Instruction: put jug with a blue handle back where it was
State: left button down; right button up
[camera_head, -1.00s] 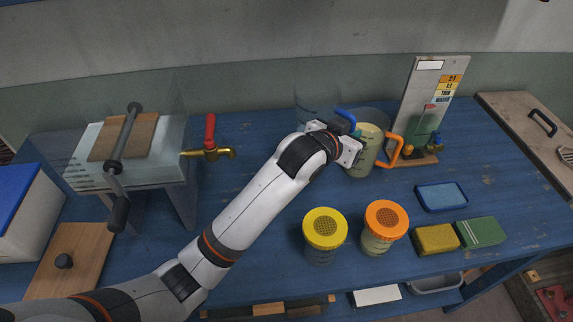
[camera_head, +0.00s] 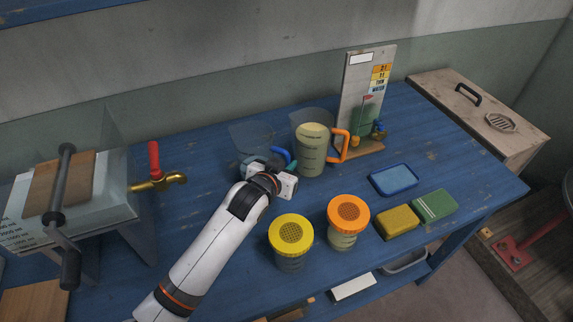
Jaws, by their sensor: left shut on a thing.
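The clear, see-through jug with a blue handle (camera_head: 247,137) is at the middle of the head view, left of the jug with an orange handle (camera_head: 312,150). It looks upright and empty. Its blue handle (camera_head: 285,156) faces right. My left gripper (camera_head: 279,174) is shut at this handle, on the near side of the jug, and partly hides it. Whether the jug's base touches the table cannot be told. The orange-handled jug stands upright with pale contents. My right gripper is not in view.
Two jars with a yellow lid (camera_head: 291,230) and an orange lid (camera_head: 348,211) stand in front. A blue tray (camera_head: 394,180), a yellow sponge (camera_head: 397,223) and a green one (camera_head: 434,205) lie right. A tank with a brass tap (camera_head: 160,182) stands left. A board (camera_head: 366,95) stands behind.

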pick_arm(q)
jog(key=c, duration=1.5)
grip_release()
jog(key=shift+o, duration=0.3)
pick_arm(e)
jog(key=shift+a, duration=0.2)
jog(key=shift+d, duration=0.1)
pick_arm(q)
jog(key=shift+r, duration=0.15)
jog(key=v, duration=1.2)
